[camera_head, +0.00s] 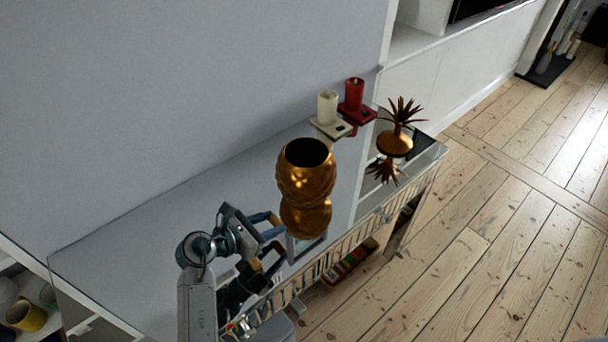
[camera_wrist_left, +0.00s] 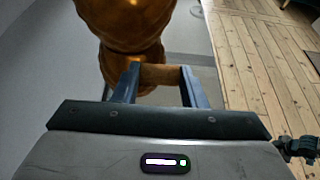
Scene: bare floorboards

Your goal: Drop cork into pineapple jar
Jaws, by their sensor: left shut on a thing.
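The golden pineapple jar (camera_head: 305,178) stands upright and open-topped on the glossy surface, with its reflection below it. It also shows at the top of the left wrist view (camera_wrist_left: 128,18). The jar's leafy lid (camera_head: 395,144) sits apart on the surface to the right. My left gripper (camera_head: 272,226) is left of and in front of the jar, below its rim level in the picture. In the left wrist view its fingers are shut on the brown cork (camera_wrist_left: 160,76), which lies crosswise between the tips.
A white candle (camera_head: 327,107) and a red candle (camera_head: 354,94) stand on small holders behind the jar, near the wall. The glossy cabinet top (camera_head: 130,270) is clear to the left. Its front edge drops to floorboards (camera_head: 470,270).

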